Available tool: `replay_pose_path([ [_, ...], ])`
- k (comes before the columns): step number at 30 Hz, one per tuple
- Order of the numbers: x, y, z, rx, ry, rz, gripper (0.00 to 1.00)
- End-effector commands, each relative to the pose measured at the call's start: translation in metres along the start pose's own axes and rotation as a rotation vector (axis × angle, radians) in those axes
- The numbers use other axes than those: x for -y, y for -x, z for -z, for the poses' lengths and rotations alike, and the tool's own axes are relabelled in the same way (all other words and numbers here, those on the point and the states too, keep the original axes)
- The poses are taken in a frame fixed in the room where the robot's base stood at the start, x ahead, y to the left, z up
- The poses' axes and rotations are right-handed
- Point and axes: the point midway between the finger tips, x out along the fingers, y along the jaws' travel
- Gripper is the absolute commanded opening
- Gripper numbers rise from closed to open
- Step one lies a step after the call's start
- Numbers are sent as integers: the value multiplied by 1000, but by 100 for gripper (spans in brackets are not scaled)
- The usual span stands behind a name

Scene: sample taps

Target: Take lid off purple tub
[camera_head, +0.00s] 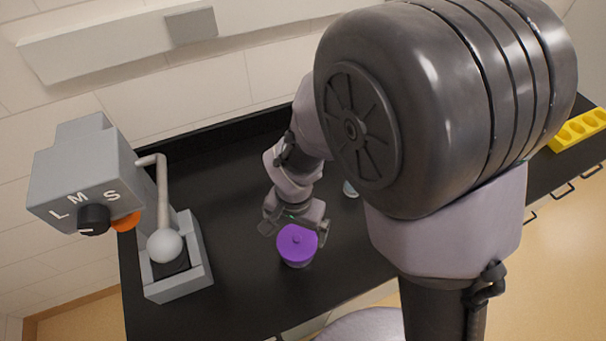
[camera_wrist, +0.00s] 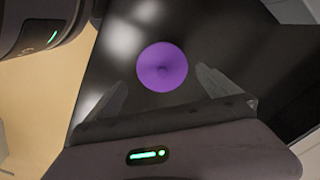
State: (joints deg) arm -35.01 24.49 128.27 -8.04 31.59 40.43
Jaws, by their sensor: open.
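A purple tub (camera_head: 297,257) stands upright on the black bench top, with its purple lid (camera_head: 296,240) on it. The lid has a small knob in its middle. In the wrist view the round purple lid (camera_wrist: 162,67) shows from above, just beyond and between my two fingers. My gripper (camera_head: 294,230) is open and empty, above and behind the tub in the head view. It also shows in the wrist view (camera_wrist: 163,88), with a finger on either side of the lid's line. I cannot tell the exact height gap; no contact is visible.
A grey machine (camera_head: 85,175) with an L M S dial, a lever and an orange button stands at the left of the bench (camera_head: 225,290). A small pale vessel (camera_head: 350,189) is partly hidden behind my arm. A yellow rack (camera_head: 578,130) lies far right. Bench around the tub is clear.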

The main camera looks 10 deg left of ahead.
Motion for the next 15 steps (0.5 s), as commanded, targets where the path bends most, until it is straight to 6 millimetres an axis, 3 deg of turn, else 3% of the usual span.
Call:
replay_pose_path([
  [9, 1, -53, 3, 2, 0, -2, 100],
  [15, 2, -64, 3, 0, 0, 1, 100],
])
